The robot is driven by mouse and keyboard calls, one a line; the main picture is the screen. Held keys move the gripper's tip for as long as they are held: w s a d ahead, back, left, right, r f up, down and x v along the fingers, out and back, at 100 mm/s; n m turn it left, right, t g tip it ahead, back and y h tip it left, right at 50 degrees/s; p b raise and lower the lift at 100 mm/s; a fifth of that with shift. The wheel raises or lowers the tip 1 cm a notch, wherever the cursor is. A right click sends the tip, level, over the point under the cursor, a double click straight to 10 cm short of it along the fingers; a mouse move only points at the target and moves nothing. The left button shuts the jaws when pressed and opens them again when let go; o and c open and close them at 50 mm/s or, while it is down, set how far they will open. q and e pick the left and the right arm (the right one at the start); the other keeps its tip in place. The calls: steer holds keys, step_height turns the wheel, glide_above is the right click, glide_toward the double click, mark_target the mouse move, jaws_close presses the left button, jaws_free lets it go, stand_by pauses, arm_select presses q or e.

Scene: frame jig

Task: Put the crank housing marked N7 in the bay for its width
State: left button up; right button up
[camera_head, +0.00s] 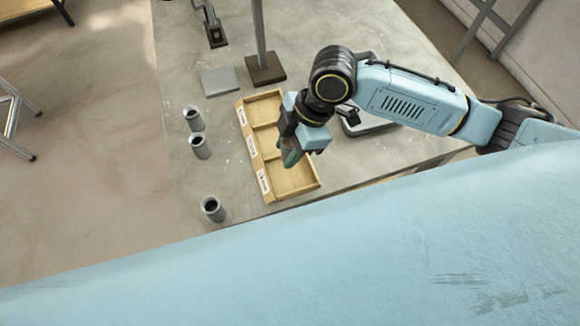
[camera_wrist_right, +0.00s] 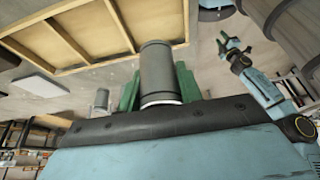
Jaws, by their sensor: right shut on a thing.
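My right gripper (camera_head: 291,158) is over the wooden tray (camera_head: 267,199) with several bays. In the right wrist view its green fingers (camera_wrist_right: 160,88) are shut on a grey cylindrical housing (camera_wrist_right: 157,70). No N7 mark can be read on it, and the arm mostly hides it in the head view. Three more grey hollow housings stand upright left of the tray: a far one (camera_head: 194,119), a middle one (camera_head: 200,147) and a near one (camera_head: 213,209). The tray's left side bears white labels, too small to read. My left gripper (camera_wrist_right: 235,46) shows small in the right wrist view, fingers apart.
A grey plate (camera_head: 220,81) lies behind the tray. A post on a brown base (camera_head: 266,70) and a smaller dark stand (camera_head: 215,33) rise at the back. A dark-edged item (camera_head: 366,125) is partly hidden by my right arm. The table between housings and tray is clear.

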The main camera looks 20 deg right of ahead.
step_height(320, 180, down, 3)
steer(key=shift+f, duration=0.8)
arm_select(q)
steer(key=shift+s+f+b, duration=0.35)
steer(key=shift+s+f, duration=0.1)
steer(key=shift+s, duration=0.15)
arm_select(e)
steer(key=shift+f, duration=1.65)
steer(key=shift+f, duration=0.1)
steer(key=o, duration=1.1)
arm_select(q)
steer(key=shift+w+r+p, duration=0.1)
steer(key=shift+r+p, duration=0.45)
steer(key=shift+p, duration=0.05)
arm_select(e)
steer(key=v, duration=1.2)
